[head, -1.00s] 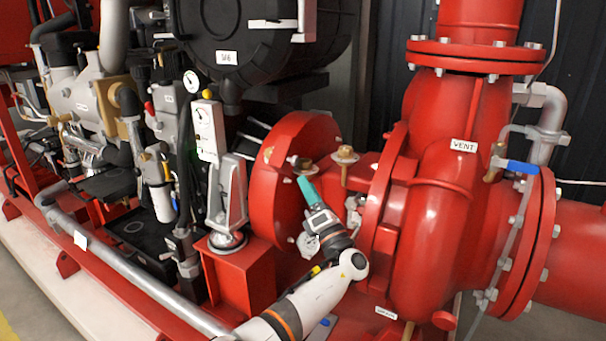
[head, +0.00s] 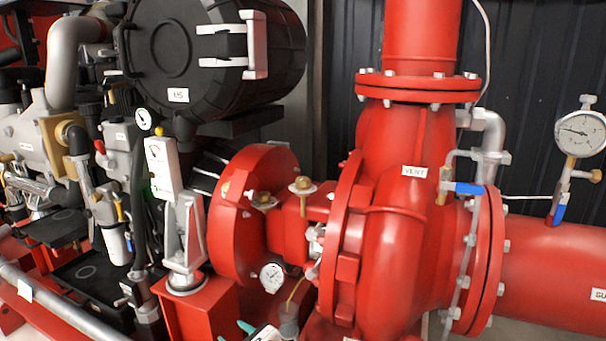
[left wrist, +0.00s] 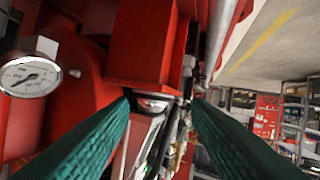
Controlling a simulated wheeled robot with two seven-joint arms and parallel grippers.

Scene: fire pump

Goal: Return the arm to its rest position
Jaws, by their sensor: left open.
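My left gripper (left wrist: 162,100) shows as two teal fingers in the left wrist view, spread apart with nothing held between them. Beyond the fingertips are a red block (left wrist: 148,45) and part of a metal bracket. In the head view only a small teal and white piece of this arm shows at the bottom edge, below the red pump casing (head: 400,230); the rest is out of frame. My right gripper is in neither view.
A small dial gauge (head: 272,277) sits low beside the round red flange; a gauge (left wrist: 28,77) is close left of the fingers in the left wrist view. A grey pipe (head: 60,305) runs at lower left. Open floor (left wrist: 262,45) lies at upper right in the wrist view.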

